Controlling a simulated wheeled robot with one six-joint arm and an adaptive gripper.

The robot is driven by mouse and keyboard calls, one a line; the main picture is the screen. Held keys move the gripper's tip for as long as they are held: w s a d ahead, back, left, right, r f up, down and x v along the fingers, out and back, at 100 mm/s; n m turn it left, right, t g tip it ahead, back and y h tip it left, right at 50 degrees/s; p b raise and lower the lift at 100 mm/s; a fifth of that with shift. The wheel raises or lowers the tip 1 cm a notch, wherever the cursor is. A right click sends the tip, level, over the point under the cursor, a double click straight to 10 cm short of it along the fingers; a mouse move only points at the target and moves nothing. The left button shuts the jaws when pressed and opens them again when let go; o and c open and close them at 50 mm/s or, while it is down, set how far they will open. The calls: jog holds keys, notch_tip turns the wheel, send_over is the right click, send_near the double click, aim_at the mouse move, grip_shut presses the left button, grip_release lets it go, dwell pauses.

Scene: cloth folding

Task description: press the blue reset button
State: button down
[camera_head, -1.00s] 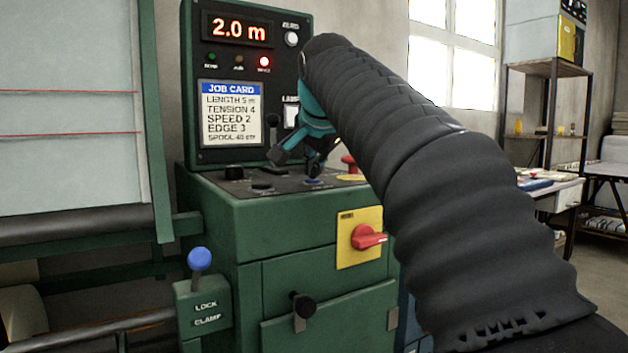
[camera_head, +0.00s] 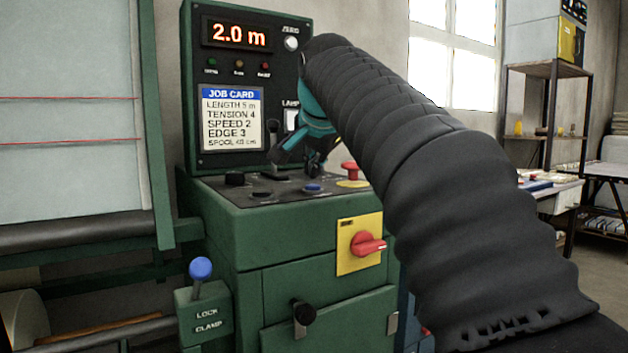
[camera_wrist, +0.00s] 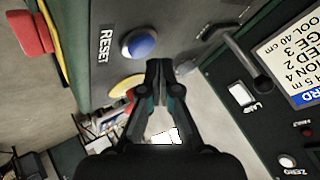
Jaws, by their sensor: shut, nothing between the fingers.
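The blue reset button (camera_head: 312,188) sits on the dark top panel of the green machine. In the wrist view the blue button (camera_wrist: 140,43) shows beside the word RESET, uncovered. My gripper (camera_head: 296,160) is above the panel, just over the button and apart from it. In the wrist view its fingertips (camera_wrist: 158,68) are together, with nothing between them, and the button lies just past them to the upper left.
A red mushroom button (camera_head: 349,168) on a yellow base is right of the blue one. Black knobs (camera_head: 235,179) and a lever stand on the panel. The upright display panel (camera_head: 236,32) reads 2.0 m. A red rotary switch (camera_head: 368,244) is on the front.

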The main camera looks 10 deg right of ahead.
aim_at(314, 186)
jog(key=shift+r, duration=0.1)
notch_tip(314, 186, up, 5)
jog(key=p, duration=0.5)
dwell(0.3)
dwell(0.5)
